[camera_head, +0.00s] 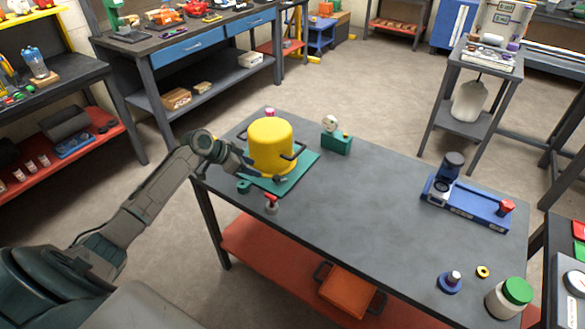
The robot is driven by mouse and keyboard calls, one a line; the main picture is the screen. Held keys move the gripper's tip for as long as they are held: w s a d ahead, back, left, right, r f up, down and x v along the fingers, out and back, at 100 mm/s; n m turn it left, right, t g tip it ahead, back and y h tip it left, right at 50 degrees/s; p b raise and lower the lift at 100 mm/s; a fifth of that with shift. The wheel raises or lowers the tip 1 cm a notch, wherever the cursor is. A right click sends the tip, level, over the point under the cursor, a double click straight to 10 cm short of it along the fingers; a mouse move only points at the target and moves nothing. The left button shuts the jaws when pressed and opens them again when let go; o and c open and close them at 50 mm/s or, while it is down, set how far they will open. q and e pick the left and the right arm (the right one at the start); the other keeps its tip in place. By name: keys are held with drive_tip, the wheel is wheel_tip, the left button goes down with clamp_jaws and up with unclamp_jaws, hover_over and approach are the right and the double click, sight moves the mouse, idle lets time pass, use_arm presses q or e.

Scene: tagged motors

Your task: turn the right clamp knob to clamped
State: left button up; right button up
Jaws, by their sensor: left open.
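A yellow drum-shaped motor housing (271,145) with dark side handles stands upright on a green plate (303,166) at the table's left end. A small red knob on a grey post (271,200) stands in front of the plate. Another red-topped knob (269,111) shows behind the housing. A third red knob (507,207) sits at the right end of a blue fixture (468,204). I cannot tell which way these knobs are turned. My left gripper (247,168) is open beside the housing's left side, above the plate's edge; its fingertips are hard to make out.
The grey table (355,205) is clear in its middle. A green block with a round gauge (336,142) stands behind the plate. A small green part (243,187) lies near the left edge. A jar with a green lid (509,298) stands at the near right corner.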

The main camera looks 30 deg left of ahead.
sight(277, 177)
use_arm(q)
drive_tip(key=p+x, duration=0.3)
drive_tip(key=x, duration=0.6)
drive_tip(key=shift+w+d, duration=0.1)
drive_tip(key=shift+w, duration=0.25)
drive_tip(key=shift+w+d+f, duration=0.1)
drive_tip(key=shift+w+f, duration=0.05)
drive_tip(key=shift+f, duration=0.25)
drive_tip(key=c, duration=1)
